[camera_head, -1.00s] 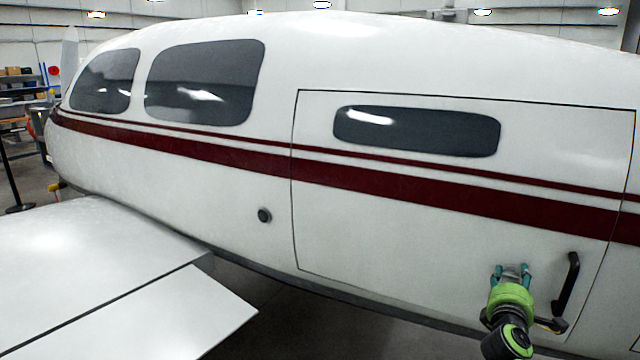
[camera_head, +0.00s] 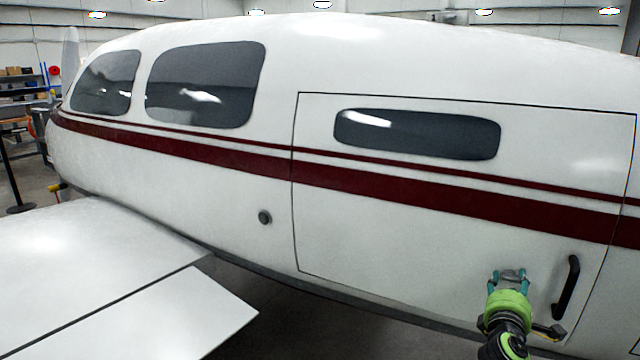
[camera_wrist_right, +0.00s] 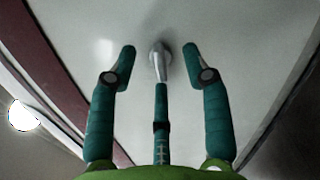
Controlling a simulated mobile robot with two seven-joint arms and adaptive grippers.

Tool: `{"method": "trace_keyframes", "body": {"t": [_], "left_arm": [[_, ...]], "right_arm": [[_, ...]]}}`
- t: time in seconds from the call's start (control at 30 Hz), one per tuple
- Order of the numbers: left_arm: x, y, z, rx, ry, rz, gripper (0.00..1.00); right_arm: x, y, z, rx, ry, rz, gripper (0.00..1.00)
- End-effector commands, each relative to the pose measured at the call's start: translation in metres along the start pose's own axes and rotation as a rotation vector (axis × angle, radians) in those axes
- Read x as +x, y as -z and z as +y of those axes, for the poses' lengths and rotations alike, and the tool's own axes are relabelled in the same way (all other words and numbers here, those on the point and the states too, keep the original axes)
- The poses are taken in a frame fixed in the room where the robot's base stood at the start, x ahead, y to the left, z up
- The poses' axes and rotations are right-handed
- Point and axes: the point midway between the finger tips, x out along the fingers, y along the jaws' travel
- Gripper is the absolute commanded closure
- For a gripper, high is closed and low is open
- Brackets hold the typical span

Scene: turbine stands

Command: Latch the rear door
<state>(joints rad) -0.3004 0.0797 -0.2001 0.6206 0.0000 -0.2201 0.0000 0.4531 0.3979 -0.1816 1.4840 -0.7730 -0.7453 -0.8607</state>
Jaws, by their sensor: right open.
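The rear door (camera_head: 400,230) is a white panel in the aircraft's side, with a dark window and a red stripe. Its outline looks flush with the fuselage, but I cannot tell whether it is latched. A grey metal latch lever (camera_wrist_right: 158,68) with a round base shows on the white surface in the wrist view. My right gripper (camera_head: 508,276) is at the door's lower right, left of the black handle (camera_head: 566,288). In the wrist view the right gripper (camera_wrist_right: 160,62) has its teal fingers open on either side of the lever, apart from it. My left gripper is out of view.
The white wing (camera_head: 90,260) extends across the lower left. A round dark knob (camera_head: 265,217) sits on the fuselage left of the door. Shelves and a post stand at the far left. Dark floor shows below the fuselage.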

Motion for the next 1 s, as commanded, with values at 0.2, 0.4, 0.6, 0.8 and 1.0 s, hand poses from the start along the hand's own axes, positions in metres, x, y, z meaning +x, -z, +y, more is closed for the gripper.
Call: {"method": "trace_keyframes", "body": {"t": [0.2,0.4,0.6,0.8,1.0], "left_arm": [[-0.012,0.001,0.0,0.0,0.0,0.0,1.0],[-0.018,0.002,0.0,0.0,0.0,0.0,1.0],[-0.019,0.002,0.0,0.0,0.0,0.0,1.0],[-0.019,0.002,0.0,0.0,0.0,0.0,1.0],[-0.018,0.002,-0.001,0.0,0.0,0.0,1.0]], "right_arm": [[-0.019,-0.001,0.001,0.001,0.002,0.001,0.51],[-0.033,-0.001,0.002,0.001,0.0,-0.001,0.51],[-0.037,-0.001,0.0,0.001,0.001,-0.002,0.51],[-0.036,0.0,-0.001,0.002,0.003,0.0,0.51],[-0.044,0.029,-0.058,0.051,0.104,0.071,0.51]]}}
